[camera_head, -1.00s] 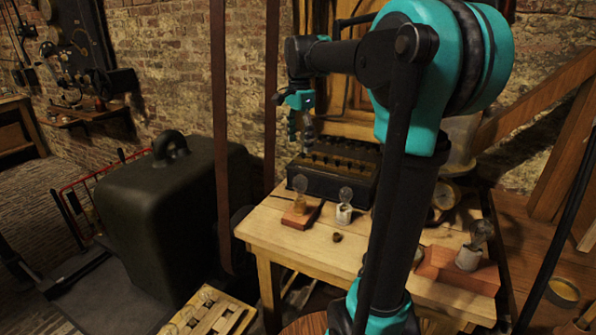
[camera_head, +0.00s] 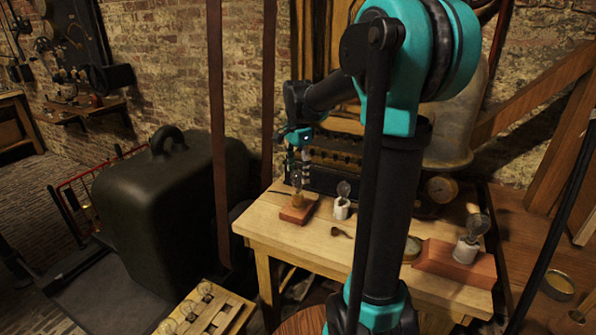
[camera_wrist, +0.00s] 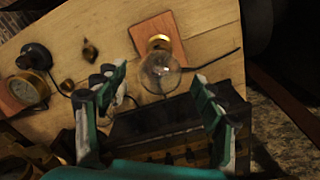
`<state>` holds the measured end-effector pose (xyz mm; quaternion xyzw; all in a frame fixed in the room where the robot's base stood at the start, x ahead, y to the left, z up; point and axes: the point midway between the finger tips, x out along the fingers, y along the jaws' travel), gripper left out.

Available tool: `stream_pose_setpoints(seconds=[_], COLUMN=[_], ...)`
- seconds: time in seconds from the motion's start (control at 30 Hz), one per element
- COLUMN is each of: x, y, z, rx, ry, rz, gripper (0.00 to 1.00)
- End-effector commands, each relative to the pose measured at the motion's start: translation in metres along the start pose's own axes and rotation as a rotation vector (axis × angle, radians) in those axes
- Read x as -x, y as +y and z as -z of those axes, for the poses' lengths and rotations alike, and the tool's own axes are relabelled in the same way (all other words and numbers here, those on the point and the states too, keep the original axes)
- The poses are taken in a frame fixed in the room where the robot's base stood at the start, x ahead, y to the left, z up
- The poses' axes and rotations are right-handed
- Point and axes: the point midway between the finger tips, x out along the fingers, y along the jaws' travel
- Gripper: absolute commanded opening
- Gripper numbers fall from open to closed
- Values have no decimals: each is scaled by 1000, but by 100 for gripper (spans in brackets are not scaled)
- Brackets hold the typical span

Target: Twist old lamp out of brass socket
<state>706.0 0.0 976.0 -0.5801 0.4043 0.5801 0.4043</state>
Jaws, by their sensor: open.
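The old lamp is a clear glass bulb (camera_wrist: 160,73) in a brass socket (camera_wrist: 159,42) on a reddish wooden block (camera_wrist: 180,22). In the head view the brass socket (camera_head: 298,199) and block (camera_head: 297,215) are at the table's left end, and the bulb is partly lost behind my gripper's fingers. My gripper (camera_head: 298,170) points down just above the lamp. In the wrist view my gripper (camera_wrist: 160,92) is open and empty, its fingers wide apart to either side. The bulb appears between and slightly beyond the fingertips; I see no contact.
A white-based lamp (camera_head: 342,203) stands to the right on the table (camera_head: 300,248). Another lamp (camera_head: 467,245) is on a reddish block at the table's right. A dark box (camera_head: 335,160) is at the back. A small brown object (camera_head: 341,232) lies near the front.

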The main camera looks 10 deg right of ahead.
Motion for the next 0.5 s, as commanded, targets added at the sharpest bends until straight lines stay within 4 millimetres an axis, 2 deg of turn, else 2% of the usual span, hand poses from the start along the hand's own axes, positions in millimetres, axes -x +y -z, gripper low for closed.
stream_pose_setpoints(seconds=[0.17, 0.5], x=[0, 0], y=[0, 0], z=[0, 0], rx=[0, 0], ry=[0, 0], rz=[0, 0], gripper=[67, 25])
